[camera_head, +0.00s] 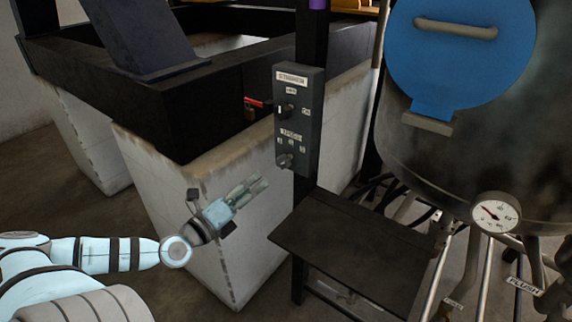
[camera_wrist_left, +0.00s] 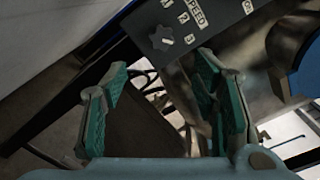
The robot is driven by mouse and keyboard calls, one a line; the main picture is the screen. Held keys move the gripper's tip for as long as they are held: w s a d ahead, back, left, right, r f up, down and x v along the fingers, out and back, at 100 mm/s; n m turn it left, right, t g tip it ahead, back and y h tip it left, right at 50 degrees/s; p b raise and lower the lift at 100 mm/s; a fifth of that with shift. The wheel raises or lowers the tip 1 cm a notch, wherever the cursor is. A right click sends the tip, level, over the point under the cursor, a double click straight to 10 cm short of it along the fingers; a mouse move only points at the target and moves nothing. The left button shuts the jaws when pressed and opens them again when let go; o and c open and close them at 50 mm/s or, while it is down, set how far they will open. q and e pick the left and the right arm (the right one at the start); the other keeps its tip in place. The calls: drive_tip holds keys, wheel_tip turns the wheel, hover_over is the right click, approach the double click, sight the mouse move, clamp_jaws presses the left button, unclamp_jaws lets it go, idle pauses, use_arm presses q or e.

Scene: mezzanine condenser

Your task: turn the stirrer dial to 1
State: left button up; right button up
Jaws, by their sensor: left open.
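The stirrer control box (camera_head: 298,120) is a dark grey panel on a black post, labelled STIRRER at the top. Its lower knob, the speed dial (camera_head: 285,160), sits below the SPEED label and the marks 1, 2 and 3. An upper switch (camera_head: 289,108) sits higher on the box. My left gripper (camera_head: 258,186) is open and empty, below and left of the dial, apart from it. It also shows in the left wrist view (camera_wrist_left: 160,85). My right gripper is not in view.
A dark shelf (camera_head: 350,250) juts out below the box. A steel vessel with a blue round cover (camera_head: 455,55) and a pressure gauge (camera_head: 495,213) stands at right. A concrete plinth (camera_head: 190,200) with a black frame stands behind my left arm. A red-handled item (camera_head: 255,103) hangs left of the box.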

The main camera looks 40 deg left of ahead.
use_arm(q)
drive_tip(key=b, duration=0.4)
approach(281, 162)
drive_tip(key=w+f, duration=0.1)
drive_tip(key=w, duration=0.1)
drive_tip(key=w+p, duration=0.1)
drive_tip(key=w+r+p, duration=0.1)
drive_tip(key=w+p, duration=0.2)
drive_tip(key=p, duration=0.1)
drive_tip(key=shift+w+a+r, duration=0.2)
drive_tip(key=shift+w+a, duration=0.05)
drive_tip(key=w+p, duration=0.4)
drive_tip(key=p, duration=0.1)
drive_tip(key=shift+d+f, duration=0.1)
drive_tip(key=shift+f, duration=0.1)
drive_tip(key=shift+w+f, duration=0.35)
drive_tip(key=shift+w, duration=0.15)
drive_tip(key=c, duration=1.2)
